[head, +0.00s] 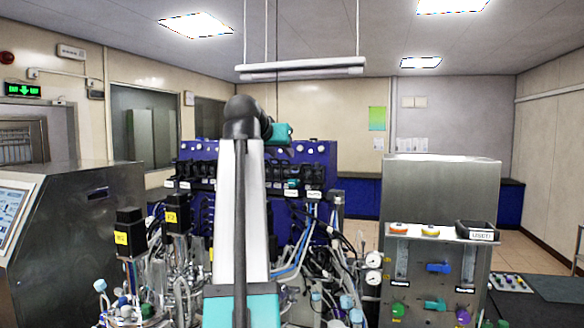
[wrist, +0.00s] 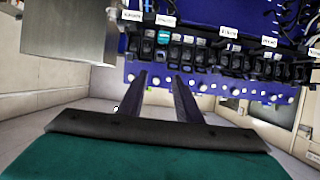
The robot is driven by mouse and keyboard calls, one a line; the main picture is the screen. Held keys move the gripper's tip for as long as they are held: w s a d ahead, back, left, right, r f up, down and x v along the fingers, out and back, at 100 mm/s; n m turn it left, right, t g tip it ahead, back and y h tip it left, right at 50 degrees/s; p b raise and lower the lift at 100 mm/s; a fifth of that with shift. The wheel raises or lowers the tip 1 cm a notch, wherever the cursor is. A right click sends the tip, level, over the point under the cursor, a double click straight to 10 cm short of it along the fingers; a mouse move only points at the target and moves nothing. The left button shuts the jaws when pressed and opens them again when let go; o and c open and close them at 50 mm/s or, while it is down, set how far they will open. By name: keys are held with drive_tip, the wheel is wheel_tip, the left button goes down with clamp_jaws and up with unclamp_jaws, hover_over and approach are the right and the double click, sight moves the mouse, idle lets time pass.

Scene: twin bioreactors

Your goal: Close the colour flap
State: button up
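A row of black pump heads runs along the blue panel (head: 318,155). One pump head carries a teal flap (head: 291,193), right of my arm in the head view. In the wrist view, which is upside down, the teal flap (wrist: 145,33) is at the upper left among black flaps. I cannot tell how far it stands open. My gripper (wrist: 158,77) is open and empty, its two dark fingers apart and pointing toward the panel. It is apart from the flap. In the head view my arm hides part of the row, and the fingertips do not show.
Tubes and cables crowd the front of the bioreactors (head: 160,265). A steel cabinet (head: 440,187) stands at the right, with a small black tray (head: 478,231) beside coloured knobs. A steel console (head: 80,240) stands at the left. A lamp (head: 300,69) hangs above.

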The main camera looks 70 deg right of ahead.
sight(295, 169)
drive_tip(key=shift+p+x, duration=0.35)
drive_tip(key=shift+x, duration=6.3)
drive_tip(key=c, duration=0.7)
drive_tip(key=shift+f, duration=0.1)
